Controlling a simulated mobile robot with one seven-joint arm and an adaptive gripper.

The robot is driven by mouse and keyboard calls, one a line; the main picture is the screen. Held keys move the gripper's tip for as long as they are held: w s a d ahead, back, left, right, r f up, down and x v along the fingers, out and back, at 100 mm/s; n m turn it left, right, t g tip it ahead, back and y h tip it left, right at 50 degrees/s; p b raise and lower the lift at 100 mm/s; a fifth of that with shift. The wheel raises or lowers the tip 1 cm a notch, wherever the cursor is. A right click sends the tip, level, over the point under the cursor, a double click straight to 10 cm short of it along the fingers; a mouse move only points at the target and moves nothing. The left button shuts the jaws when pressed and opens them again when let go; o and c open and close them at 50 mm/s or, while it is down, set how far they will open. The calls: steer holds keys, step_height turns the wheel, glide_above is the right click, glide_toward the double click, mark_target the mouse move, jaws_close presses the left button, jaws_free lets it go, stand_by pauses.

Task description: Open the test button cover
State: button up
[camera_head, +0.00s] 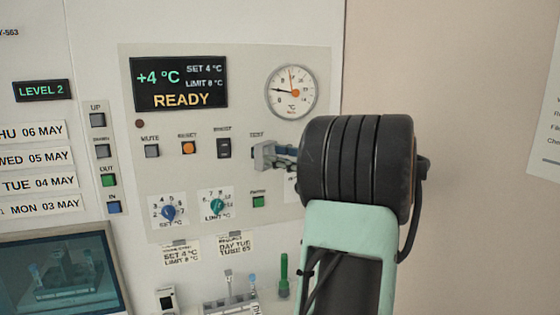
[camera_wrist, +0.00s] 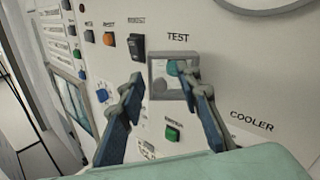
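The test button cover (camera_wrist: 158,86) is a clear, grey-framed box on the panel below the word TEST in the wrist view. A teal-green button (camera_wrist: 174,68) shows through its upper part. My gripper (camera_wrist: 158,80) is open, its two blue-padded fingers apart in front of the cover. The right fingertip overlaps the cover's right side; I cannot tell whether it touches. The left fingertip is just left of the cover. In the head view the cover (camera_head: 264,155) is partly hidden by my gripper and wrist.
The control panel (camera_head: 133,75) carries a READY display (camera_head: 180,83), a round gauge (camera_head: 292,91), an orange reset button (camera_head: 188,148), a black rocker switch (camera_head: 224,148), blue knob (camera_head: 169,212) and green button (camera_head: 258,201). A tube rack (camera_head: 230,303) stands below.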

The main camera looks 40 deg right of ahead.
step_height(320, 180, up, 9)
stand_by(0.3)
